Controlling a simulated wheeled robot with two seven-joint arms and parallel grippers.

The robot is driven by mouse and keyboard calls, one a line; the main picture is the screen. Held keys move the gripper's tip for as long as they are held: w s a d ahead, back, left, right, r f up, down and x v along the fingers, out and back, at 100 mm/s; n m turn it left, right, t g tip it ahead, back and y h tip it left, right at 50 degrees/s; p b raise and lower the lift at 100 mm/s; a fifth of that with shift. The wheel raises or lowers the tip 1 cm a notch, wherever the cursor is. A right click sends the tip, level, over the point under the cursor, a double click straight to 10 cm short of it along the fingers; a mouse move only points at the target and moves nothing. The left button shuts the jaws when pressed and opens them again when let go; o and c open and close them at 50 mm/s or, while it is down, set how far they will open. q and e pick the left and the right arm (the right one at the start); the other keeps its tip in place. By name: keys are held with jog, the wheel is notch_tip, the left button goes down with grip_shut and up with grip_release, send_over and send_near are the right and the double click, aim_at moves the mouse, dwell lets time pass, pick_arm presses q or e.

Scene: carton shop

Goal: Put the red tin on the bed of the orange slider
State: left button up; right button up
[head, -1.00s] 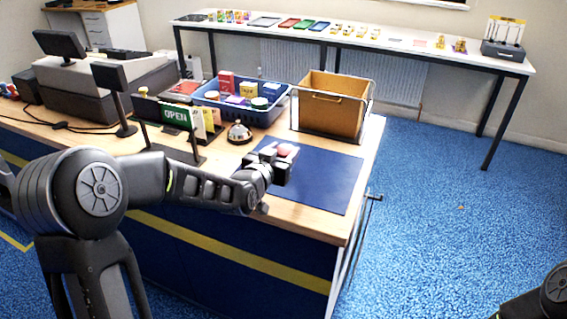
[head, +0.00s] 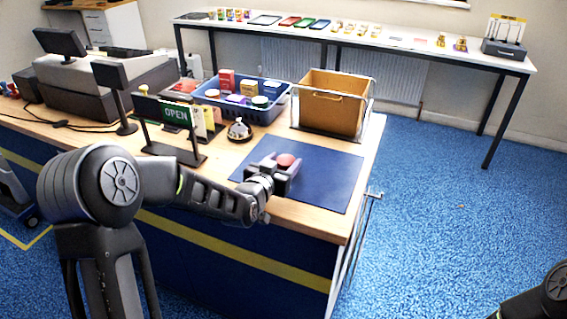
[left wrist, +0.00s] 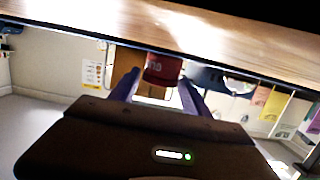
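The red tin (head: 287,160) is between the two fingers of my left gripper (head: 284,170), over the dark blue mat on the counter. In the left wrist view, the red tin (left wrist: 163,68) sits between the fingertips (left wrist: 160,84), which appear to touch it on both sides. My left gripper looks shut on it. I cannot tell how far the tin is above the mat. No orange slider can be made out in these views. My right gripper is out of view; only part of my right arm shows at the lower right.
The blue mat (head: 325,180) is otherwise clear. Behind it stand a bell (head: 239,131), a brown box in a wire frame (head: 331,103), a blue basket of boxes and tins (head: 265,115) and an OPEN sign (head: 176,114). A long white table (head: 390,45) stands along the wall.

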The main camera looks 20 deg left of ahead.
pick_arm(q)
jog(key=shift+o, duration=1.2)
jog(key=shift+r, duration=0.2)
jog(key=shift+s, duration=0.25)
jog(key=b+v, duration=0.1)
jog(key=v, duration=1)
jog(key=shift+s+r+b, duration=0.1)
jog(key=shift+s+b, duration=0.15)
jog(key=shift+b, duration=0.05)
